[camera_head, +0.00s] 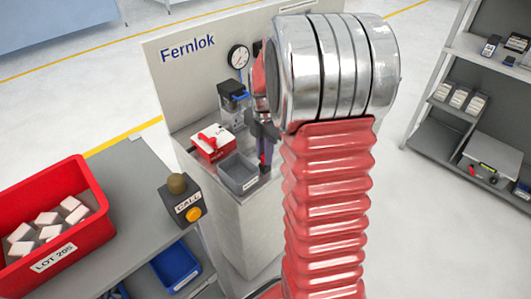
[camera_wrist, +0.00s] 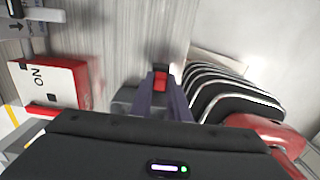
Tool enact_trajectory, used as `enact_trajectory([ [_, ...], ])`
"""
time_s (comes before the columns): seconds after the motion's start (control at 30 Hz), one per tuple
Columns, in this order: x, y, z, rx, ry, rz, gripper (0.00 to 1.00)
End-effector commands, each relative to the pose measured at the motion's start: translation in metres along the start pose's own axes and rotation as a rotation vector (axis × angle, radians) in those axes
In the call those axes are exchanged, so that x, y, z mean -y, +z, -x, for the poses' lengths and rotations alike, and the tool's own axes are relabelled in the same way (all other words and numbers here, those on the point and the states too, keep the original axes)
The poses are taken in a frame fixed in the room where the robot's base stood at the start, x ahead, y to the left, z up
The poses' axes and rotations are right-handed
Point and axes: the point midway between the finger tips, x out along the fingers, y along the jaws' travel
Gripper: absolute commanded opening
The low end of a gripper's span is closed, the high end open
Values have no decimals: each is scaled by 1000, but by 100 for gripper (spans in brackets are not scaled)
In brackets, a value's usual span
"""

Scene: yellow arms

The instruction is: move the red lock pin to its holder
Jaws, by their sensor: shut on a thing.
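My gripper (camera_wrist: 161,88) is shut on a small red piece with a dark top, which I take to be the red lock pin (camera_wrist: 161,83); the fingers hide part of it. In the head view my gripper (camera_head: 265,165) points down beside the right end of a small grey bin (camera_head: 239,175) on the Fernlok bench. I cannot tell which thing is the pin's holder.
A CALL button box (camera_head: 183,202) and red crate (camera_head: 90,190) are at left. My own arm hides the bench's right side.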

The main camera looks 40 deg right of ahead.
Motion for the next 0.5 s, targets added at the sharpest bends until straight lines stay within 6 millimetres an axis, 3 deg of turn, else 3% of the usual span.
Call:
enact_trajectory([
  [0.37, 0, 0, -2, 0, 0, 1, 0],
  [0.4, 0, 0, -2, 0, 0, 1, 16],
  [0.5, 0, 0, -2, 0, 0, 1, 23],
])
